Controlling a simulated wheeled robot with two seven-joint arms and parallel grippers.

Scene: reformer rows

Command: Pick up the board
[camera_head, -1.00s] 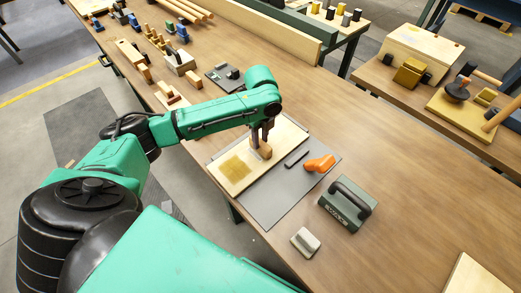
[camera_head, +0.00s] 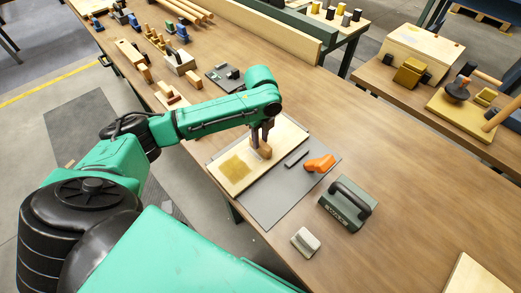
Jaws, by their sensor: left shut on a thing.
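The board (camera_head: 236,168) is a flat, light wooden panel with a yellowish square patch. It lies on or just above a grey mat (camera_head: 273,205) at the front edge of the workbench; I cannot tell whether it touches the mat. A small wooden block (camera_head: 264,151) stands on the board like a handle. My left gripper (camera_head: 262,142) points down over the board and is shut on this block. My right gripper is not in view.
Right of the board lie a dark bar (camera_head: 296,158), an orange tool (camera_head: 319,163), a green block with a black handle (camera_head: 347,204) and a small grey-white block (camera_head: 305,241). Several wooden pieces stand farther left. The bench's right middle is clear.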

